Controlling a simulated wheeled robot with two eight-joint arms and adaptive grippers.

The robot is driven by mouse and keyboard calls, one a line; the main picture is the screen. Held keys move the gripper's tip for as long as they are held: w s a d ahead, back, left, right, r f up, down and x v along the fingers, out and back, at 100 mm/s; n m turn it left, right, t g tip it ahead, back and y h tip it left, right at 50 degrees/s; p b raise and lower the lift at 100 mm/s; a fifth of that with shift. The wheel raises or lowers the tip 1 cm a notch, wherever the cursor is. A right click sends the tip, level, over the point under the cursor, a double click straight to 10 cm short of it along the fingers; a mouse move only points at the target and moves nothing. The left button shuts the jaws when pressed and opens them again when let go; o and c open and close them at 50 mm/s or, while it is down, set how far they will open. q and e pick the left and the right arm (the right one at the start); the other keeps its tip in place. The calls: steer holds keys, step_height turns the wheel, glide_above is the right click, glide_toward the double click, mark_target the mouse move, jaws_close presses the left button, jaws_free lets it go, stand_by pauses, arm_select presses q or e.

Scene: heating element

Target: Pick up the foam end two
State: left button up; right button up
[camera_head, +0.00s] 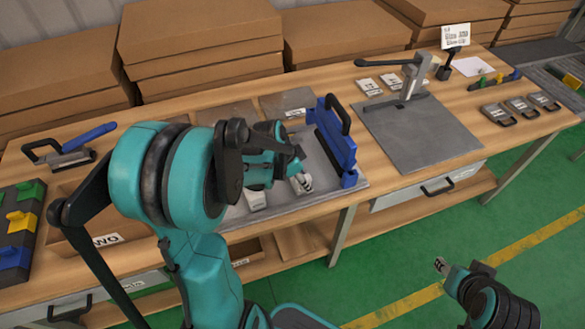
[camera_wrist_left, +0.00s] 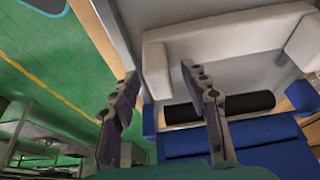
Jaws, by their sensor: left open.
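The white foam end (camera_wrist_left: 230,50) fills the upper right of the left wrist view as a U-shaped block with raised sides. My left gripper (camera_wrist_left: 160,75) is open, one finger over the foam's inner area and the other outside its left side. The foam's left side shows between the fingertips; I cannot tell whether they touch it. In the head view my left gripper (camera_head: 303,183) is low over the grey tray (camera_head: 350,190), and my arm hides much of that area. A white piece (camera_head: 257,199) shows beside it. My right gripper (camera_head: 442,266) hangs over the floor, its jaws unclear.
A blue fixture with a black handle (camera_head: 337,145) stands at the tray's right end. A grey plate with a press (camera_head: 415,130) is further right. Cardboard boxes (camera_head: 200,45) line the back. A blue-handled tool (camera_head: 75,145) lies at the left.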

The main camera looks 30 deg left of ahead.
arm_select(q)
jaws_close()
steer(key=shift+r, duration=0.15)
